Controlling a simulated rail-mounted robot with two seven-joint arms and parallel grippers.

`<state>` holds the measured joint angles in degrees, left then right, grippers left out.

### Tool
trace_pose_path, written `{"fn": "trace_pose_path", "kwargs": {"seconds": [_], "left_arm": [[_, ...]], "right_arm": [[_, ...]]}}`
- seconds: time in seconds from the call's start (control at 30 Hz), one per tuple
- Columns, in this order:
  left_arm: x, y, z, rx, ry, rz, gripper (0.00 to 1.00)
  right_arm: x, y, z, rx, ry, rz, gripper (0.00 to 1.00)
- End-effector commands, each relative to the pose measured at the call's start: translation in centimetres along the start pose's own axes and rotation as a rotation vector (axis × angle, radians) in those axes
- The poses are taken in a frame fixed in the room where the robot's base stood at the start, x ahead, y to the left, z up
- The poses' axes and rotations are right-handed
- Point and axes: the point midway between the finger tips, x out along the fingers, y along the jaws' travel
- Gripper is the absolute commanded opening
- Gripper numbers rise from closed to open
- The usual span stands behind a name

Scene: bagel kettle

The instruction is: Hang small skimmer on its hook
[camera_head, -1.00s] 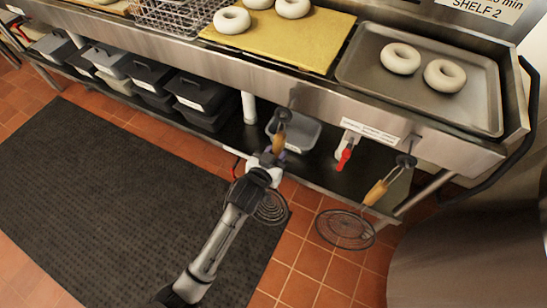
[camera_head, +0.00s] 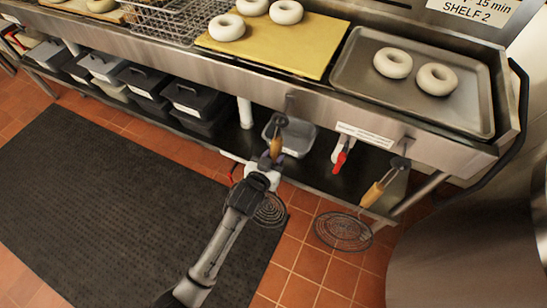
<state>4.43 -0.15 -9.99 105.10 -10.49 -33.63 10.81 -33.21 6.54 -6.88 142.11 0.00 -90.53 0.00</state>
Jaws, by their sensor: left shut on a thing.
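The small skimmer has a wooden handle (camera_head: 276,149) and a round dark wire head (camera_head: 270,210). My left gripper (camera_head: 264,172) is shut on it below the wooden part, and the head hangs below, partly behind my arm. The dark top end of the handle (camera_head: 280,121) is just below and left of a small hook (camera_head: 290,101) on the counter's steel front edge. In this view I cannot tell whether they touch. My right gripper is not in view.
A larger skimmer (camera_head: 343,231) hangs from another hook (camera_head: 403,149) to the right. A red-handled valve (camera_head: 341,160) lies between them. A lower shelf holds dark bins (camera_head: 196,96) and a grey pan (camera_head: 298,139). A tray (camera_head: 466,110) with bagels is above.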

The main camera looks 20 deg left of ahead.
Motion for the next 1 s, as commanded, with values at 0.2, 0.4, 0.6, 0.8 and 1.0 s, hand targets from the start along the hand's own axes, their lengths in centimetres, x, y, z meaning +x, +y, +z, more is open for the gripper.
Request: {"fn": "trace_pose_path", "kwargs": {"seconds": [0.2, 0.4, 0.6, 0.8, 1.0], "left_arm": [[0.0, 0.0, -0.1, 0.0, 0.002, 0.0, 0.43], [0.0, 0.0, -0.1, 0.0, 0.001, 0.0, 0.61], [0.0, 0.0, 0.1, 0.0, -0.002, 0.0, 0.61], [-1.4, 0.0, -0.1, 0.0, -0.003, 0.0, 0.61], [-5.3, 0.0, -0.3, 0.0, -0.003, 0.0, 0.61]], "right_arm": [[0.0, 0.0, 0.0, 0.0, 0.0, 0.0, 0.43], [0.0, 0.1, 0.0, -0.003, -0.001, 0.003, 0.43], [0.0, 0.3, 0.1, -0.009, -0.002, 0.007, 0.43], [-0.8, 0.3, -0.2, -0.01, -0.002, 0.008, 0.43], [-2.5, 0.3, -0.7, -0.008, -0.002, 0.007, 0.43]]}}
